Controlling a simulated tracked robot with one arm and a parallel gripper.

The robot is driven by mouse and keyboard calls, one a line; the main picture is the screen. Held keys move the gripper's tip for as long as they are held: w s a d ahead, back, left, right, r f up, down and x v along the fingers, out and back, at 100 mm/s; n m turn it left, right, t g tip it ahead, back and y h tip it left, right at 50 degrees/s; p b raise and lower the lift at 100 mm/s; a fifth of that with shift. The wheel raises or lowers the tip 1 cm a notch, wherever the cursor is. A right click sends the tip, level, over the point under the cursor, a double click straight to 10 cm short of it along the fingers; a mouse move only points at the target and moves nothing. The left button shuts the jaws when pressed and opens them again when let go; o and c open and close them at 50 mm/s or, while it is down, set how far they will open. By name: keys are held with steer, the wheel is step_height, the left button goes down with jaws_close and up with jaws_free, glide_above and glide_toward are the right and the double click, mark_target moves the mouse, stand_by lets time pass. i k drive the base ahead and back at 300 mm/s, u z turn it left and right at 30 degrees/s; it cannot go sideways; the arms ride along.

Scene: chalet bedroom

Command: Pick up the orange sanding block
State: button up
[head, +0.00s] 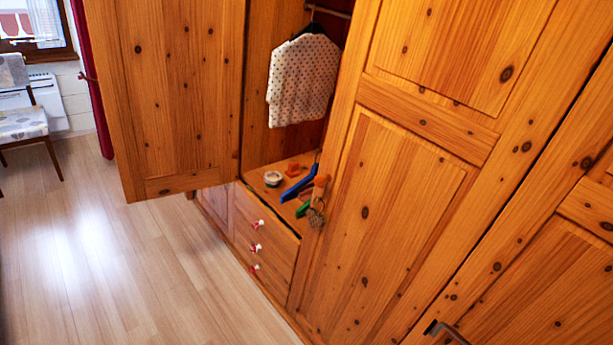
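Small objects lie on the shelf (262,181) inside the open wardrobe. At the back of it is a small orange-red piece (292,170). Nearer the right door is a taller orange-brown piece (320,186), partly against the blue object (297,190). Both are too small to tell for certain which is the sanding block. My gripper does not show in this view, so nothing can be said of its fingers.
A white round dish (272,178), a green item (303,210) and a brown, rough item (316,217) share the shelf. A dotted shirt (302,80) hangs above. The open left door (175,90) stands out over clear floor (110,260). A chair (22,115) is far left.

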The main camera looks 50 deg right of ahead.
mark_target(293, 170)
steer(key=i, duration=2.9)
steer(key=z, duration=2.6)
